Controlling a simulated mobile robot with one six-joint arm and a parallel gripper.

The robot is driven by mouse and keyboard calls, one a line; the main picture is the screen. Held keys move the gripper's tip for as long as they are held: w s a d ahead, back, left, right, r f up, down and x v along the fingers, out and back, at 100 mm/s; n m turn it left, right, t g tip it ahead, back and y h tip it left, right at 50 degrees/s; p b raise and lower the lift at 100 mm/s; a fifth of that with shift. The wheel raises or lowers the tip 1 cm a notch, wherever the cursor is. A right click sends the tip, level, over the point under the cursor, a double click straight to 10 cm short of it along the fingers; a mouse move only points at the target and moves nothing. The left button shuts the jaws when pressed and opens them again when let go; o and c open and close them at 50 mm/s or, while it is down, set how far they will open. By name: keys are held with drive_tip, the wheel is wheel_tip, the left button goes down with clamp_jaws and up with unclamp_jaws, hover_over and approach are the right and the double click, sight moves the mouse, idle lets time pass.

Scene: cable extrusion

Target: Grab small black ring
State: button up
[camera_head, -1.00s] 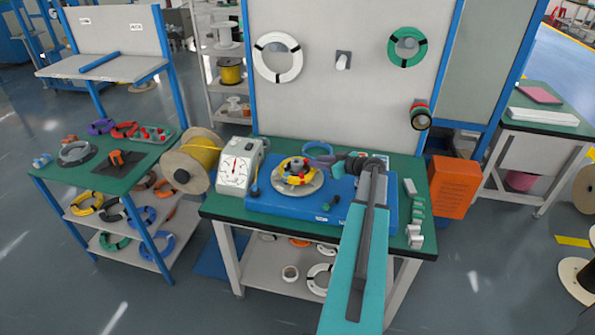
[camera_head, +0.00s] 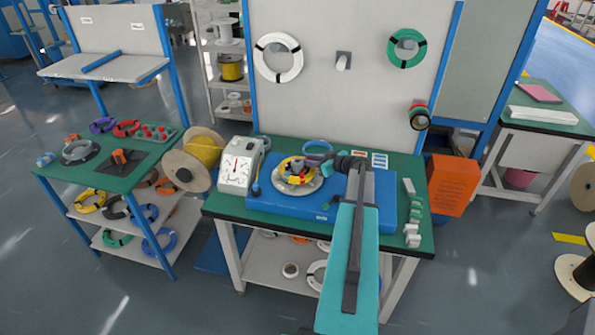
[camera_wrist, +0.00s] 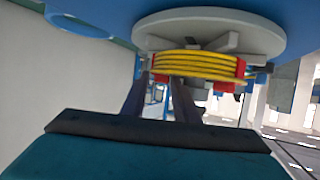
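A black ring (camera_head: 113,206) lies among other coils on the upper shelf of the left cart; I cannot tell whether it is the small one named. A yellow coil with red ties (camera_head: 291,165) sits on a round grey disc (camera_head: 312,186) on the blue machine. In the wrist view the yellow coil (camera_wrist: 197,66) is just beyond my gripper (camera_wrist: 160,82). Its two dark fingers are apart, with a gap visible between them. In the head view my gripper (camera_head: 313,161) is small, close to the coil's right side. No black ring shows clearly between the fingers.
The blue machine (camera_head: 350,218) stands on the green bench, beside a white dial box (camera_head: 240,167). An orange bin (camera_head: 453,184) is at the right. A wire spool (camera_head: 187,166) stands between cart and bench. White and green blocks (camera_head: 412,228) line the bench's right edge.

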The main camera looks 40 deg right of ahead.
drive_tip(key=shift+c, duration=0.3)
clamp_jaws()
drive_tip(key=shift+r, duration=0.15)
wheel_tip(320, 180, up, 10)
drive_tip(key=b, duration=0.4)
idle(0.8)
